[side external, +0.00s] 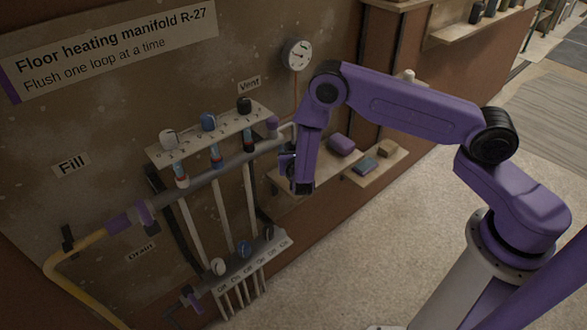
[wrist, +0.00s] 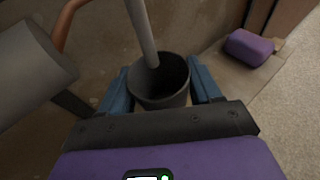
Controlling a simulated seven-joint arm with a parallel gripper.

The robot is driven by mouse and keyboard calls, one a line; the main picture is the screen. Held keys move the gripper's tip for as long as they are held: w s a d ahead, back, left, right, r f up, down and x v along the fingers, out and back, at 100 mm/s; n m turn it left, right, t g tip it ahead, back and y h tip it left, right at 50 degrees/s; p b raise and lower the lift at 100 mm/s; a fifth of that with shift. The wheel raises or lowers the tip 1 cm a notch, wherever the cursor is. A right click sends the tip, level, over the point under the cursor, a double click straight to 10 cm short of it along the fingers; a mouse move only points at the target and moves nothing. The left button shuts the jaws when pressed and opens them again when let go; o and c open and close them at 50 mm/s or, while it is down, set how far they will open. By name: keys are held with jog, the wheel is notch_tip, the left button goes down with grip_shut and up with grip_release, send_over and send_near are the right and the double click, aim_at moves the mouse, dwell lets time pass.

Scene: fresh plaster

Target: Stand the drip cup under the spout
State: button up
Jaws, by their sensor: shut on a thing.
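The drip cup (wrist: 160,92) is a dark grey, round, open-topped cup in the wrist view. My gripper (wrist: 161,80) has its blue fingers on either side of it, shut on it. The grey spout (wrist: 141,30) comes down from above, and its lower end overlaps the cup's mouth in the wrist view; I cannot tell whether it touches or how high it sits. In the side view my gripper (side external: 288,160) is just below the bent pale vent pipe, at the right end of the manifold. The cup is not clearly visible there.
A shelf (side external: 322,170) runs below and right of my gripper, with a purple block (side external: 341,144) on it. A second ledge holds a blue item (side external: 366,166) and a brown block (side external: 387,148). The manifold pipe (side external: 215,170) and valves lie left. A gauge (side external: 297,54) hangs above.

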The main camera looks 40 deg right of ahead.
jog(key=f, duration=0.6)
jog(key=shift+s+f, duration=0.2)
jog(key=shift+w+f, duration=0.15)
jog(key=shift+f, duration=0.1)
jog(key=shift+f, duration=0.15)
jog(key=o, duration=1)
jog(key=shift+o, duration=0.2)
jog(key=shift+a+r, duration=0.15)
jog(key=shift+r, duration=0.05)
jog(key=v, duration=1.2)
